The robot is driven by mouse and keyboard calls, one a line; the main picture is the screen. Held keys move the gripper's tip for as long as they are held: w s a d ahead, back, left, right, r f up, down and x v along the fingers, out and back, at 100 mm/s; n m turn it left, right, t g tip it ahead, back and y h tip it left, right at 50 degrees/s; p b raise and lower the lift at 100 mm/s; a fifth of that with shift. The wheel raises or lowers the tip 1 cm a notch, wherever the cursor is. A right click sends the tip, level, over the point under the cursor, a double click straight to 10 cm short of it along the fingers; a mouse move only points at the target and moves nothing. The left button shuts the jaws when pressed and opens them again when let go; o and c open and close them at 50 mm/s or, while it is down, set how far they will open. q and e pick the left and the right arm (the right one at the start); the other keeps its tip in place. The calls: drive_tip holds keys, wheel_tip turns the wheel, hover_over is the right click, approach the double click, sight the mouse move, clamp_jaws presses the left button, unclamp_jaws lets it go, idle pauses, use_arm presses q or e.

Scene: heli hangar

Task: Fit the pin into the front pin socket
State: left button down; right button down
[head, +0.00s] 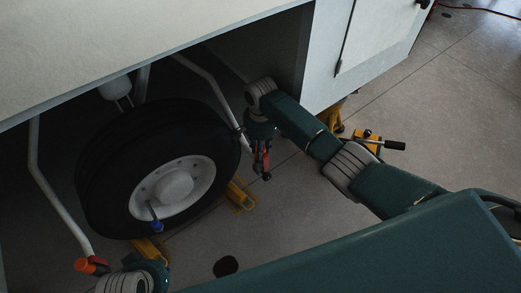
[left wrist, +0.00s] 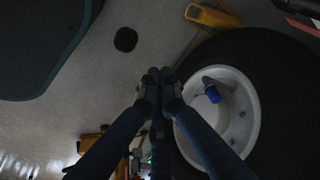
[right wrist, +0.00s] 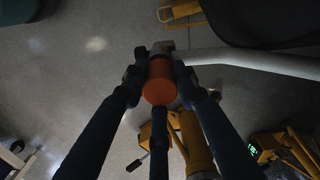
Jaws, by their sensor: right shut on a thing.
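My right gripper (head: 264,168) hangs beside the lower end of the white strut to the right of the wheel. In the right wrist view its fingers (right wrist: 160,80) are shut around an orange-red cylindrical pin (right wrist: 160,88). The pin's far end meets or overlaps a grey fitting (right wrist: 163,48) at the end of the white strut (right wrist: 255,62); I cannot tell whether it is inside. My left gripper (left wrist: 160,76) has its fingertips together with nothing seen between them. In the head view, only part of my left arm shows, at the bottom left.
The black wheel (head: 105,180) has a blue-capped stem (head: 155,225) on its hub. Yellow chocks (head: 240,196) lie by the tyre. Another strut (head: 33,165) ends in an orange piece (head: 88,266). A yellow jack (head: 368,139) stands right of my right arm. The aircraft's white body (head: 130,40) overhangs.

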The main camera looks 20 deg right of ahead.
use_arm(q)
drive_tip(key=shift+s+f, duration=0.15)
drive_tip(key=shift+f, duration=0.7)
drive_tip(key=shift+r, duration=0.15)
use_arm(e)
drive_tip(key=shift+p, duration=0.4)
use_arm(q)
drive_tip(key=shift+f, duration=1.5)
drive_tip(key=shift+f, duration=0.15)
use_arm(e)
drive_tip(key=shift+f, duration=0.15)
